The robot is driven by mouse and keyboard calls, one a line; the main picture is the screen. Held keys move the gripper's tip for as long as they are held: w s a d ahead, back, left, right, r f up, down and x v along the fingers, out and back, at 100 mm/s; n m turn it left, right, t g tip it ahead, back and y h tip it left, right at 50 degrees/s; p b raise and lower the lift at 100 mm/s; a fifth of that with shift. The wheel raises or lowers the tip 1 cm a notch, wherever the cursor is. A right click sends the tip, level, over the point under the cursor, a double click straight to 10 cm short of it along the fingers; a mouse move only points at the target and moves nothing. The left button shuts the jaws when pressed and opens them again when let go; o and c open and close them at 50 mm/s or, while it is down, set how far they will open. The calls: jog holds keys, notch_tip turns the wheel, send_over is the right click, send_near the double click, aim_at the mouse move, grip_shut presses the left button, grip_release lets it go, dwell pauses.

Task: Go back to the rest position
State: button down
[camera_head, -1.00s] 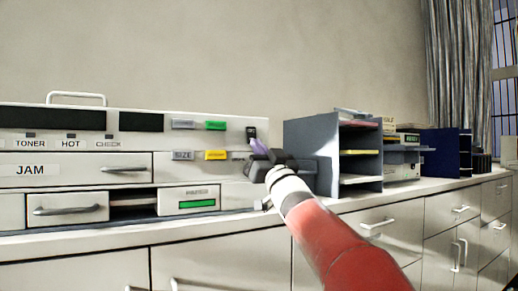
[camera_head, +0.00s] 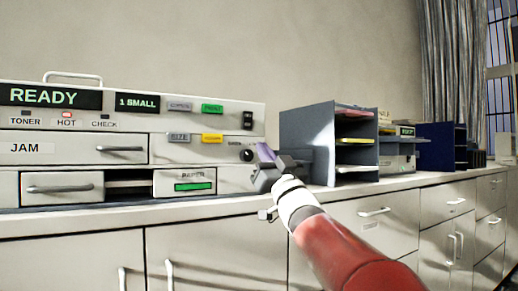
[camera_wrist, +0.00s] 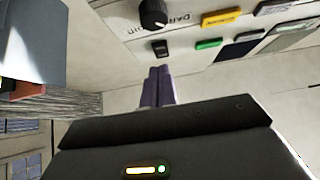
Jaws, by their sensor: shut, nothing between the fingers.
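My gripper (camera_head: 264,153) is in front of the right end of the white copier-like machine (camera_head: 215,151), just below and right of its black knob (camera_head: 247,155). In the wrist view, its two purple fingers (camera_wrist: 158,86) are together and hold nothing. The knob (camera_wrist: 153,14) and the black rocker switch (camera_wrist: 160,48) appear beyond the fingers, apart from them. In the head view, the machine's display reads READY (camera_head: 45,96), a second display reads 1 SMALL (camera_head: 137,103), and the HOT lamp (camera_head: 67,115) glows red.
A grey paper sorter (camera_head: 310,135) stands close to the right of my gripper. More boxes and a blue binder holder (camera_head: 436,146) stand farther right on the counter (camera_head: 420,180). Cabinet doors and drawers with protruding handles (camera_head: 374,211) lie below the arm.

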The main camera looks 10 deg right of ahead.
jog(key=shift+s+f, duration=0.15)
dwell(0.3)
jog(key=s+d+f+m+g+h, duration=0.2)
jog(key=s+f+m+g+h, duration=0.3)
jog(key=f+h, duration=0.5)
jog(key=s+a+f+g+y, duration=0.1)
jog(key=s+f+g, duration=0.6)
jog(key=s+f, duration=0.6)
jog(key=s+a+f+n+g+y+p, duration=0.1)
jog(key=s+f+g, duration=0.6)
jog(key=s+f, duration=0.7)
notch_tip(320, 180, down, 7)
jog(key=shift+s+a+r, duration=0.1)
jog(key=shift+s+a, duration=0.05)
jog(key=shift+a, duration=0.15)
